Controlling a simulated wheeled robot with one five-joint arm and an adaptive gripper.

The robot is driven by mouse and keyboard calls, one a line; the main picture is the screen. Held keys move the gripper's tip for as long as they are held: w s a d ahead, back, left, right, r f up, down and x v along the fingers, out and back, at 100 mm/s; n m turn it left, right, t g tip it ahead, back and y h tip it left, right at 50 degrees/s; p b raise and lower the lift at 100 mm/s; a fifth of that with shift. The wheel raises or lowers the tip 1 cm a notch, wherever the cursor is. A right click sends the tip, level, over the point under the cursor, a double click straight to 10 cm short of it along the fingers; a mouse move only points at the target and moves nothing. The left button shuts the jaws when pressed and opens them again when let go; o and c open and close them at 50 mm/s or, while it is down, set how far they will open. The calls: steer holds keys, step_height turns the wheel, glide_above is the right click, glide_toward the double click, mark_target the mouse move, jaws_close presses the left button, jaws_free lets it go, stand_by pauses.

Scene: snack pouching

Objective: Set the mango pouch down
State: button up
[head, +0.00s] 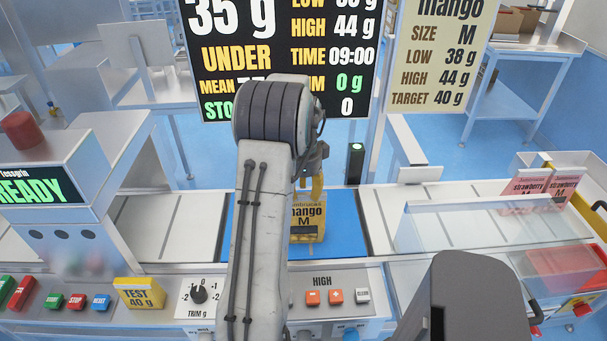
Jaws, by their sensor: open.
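The mango pouch (306,222) is yellow with dark "mango M" print. It stands upright on the blue weighing plate (345,222), right of my arm in the head view. My gripper (313,190) is open at the pouch's top edge, with a yellow finger showing there. My arm hides part of the gripper and the left side of the plate. I cannot tell whether the fingers touch the pouch.
A dark display (345,60) reads 35 g and UNDER. A mango size sign (440,60) gives low 38 g, high 44 g. Strawberry pouches (527,185) stand at right, near a clear guard (470,225). A yellow TEST 40 g block (139,293) sits front left.

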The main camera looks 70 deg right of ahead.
steer(key=shift+d+r+b, duration=0.1)
steer(key=shift+r+b, duration=0.4)
steer(key=shift+b, duration=0.3)
step_height(320, 180, up, 6)
steer(key=b, duration=0.2)
steer(key=shift+a+r, duration=0.15)
steer(key=shift+a, duration=0.05)
